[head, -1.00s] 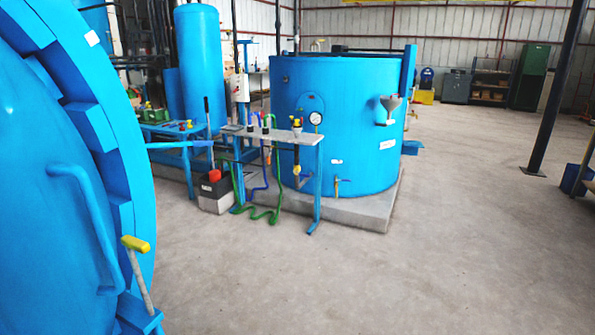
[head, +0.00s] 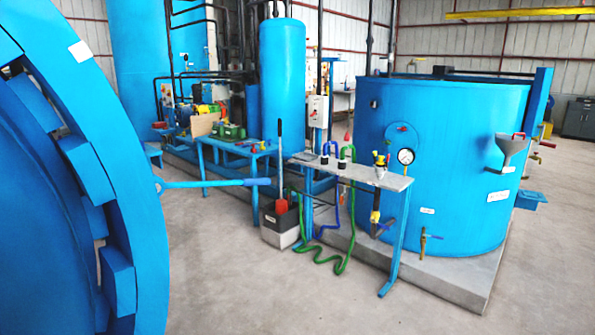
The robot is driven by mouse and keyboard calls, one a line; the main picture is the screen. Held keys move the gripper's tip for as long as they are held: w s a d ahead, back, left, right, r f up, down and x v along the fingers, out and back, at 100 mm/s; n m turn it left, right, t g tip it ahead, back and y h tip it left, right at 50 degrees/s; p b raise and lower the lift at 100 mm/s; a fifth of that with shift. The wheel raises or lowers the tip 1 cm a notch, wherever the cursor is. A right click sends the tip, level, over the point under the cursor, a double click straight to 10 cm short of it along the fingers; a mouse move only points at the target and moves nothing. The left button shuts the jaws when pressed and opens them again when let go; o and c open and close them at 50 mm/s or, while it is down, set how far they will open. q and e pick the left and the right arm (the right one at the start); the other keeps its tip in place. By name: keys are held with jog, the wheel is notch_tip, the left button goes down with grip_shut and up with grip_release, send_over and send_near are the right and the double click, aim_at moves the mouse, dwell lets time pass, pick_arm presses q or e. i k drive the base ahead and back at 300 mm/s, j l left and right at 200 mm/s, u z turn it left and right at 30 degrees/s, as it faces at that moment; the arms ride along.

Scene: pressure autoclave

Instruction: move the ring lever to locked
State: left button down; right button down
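The big blue ring (head: 120,140) of the autoclave, with its toothed inner edge, fills the left side of the head view. A blue lever bar (head: 215,183), which appears to be the ring lever, sticks out from the ring's right edge. It lies nearly level and ends in a thicker blue grip. The blue door (head: 40,230) inside the ring is cut off by the left edge of the view. No locked or unlocked mark is readable. Neither of my grippers is in view.
A metal-topped stand (head: 350,172) with valves and hoses is right of the lever. A grey and black box (head: 280,222) stands below the lever's end. A large blue tank (head: 440,160) sits on a concrete plinth at right. The floor (head: 250,290) in front is clear.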

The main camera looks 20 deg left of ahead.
aim_at(243, 182)
jog(key=i, duration=1.35)
jog(key=i+l+u, duration=0.1)
jog(key=i+u, duration=0.25)
jog(key=i, duration=0.15)
jog(key=i+l+u, duration=0.3)
jog(key=i, duration=0.2)
jog(key=j, duration=0.1)
